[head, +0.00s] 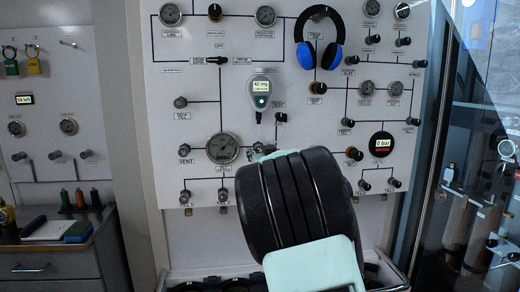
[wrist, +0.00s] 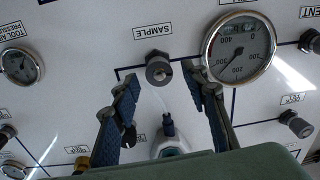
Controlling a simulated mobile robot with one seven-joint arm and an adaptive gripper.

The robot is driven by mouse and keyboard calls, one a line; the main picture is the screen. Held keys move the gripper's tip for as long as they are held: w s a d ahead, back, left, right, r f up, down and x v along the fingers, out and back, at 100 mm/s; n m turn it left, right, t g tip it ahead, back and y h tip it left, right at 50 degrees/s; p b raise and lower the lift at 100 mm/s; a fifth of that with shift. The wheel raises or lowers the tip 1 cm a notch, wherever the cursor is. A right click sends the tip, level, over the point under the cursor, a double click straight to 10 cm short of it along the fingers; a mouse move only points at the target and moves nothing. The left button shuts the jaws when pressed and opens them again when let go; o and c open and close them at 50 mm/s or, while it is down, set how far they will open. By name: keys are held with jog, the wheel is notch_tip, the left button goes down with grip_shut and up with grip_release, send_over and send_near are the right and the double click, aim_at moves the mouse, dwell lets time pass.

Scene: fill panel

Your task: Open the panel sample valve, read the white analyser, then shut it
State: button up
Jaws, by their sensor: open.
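In the head view my arm hides most of the sample valve.
A large pressure gauge (head: 222,148) is close beside the valve. Blue ear defenders (head: 320,57) hang above right of the analyser. The VENT knob (head: 185,150) is left of the gauge. A drawer bench (head: 50,265) stands left.

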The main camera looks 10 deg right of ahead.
jog(key=shift+w, duration=0.9)
jog(key=shift+c, duration=0.5)
grip_shut()
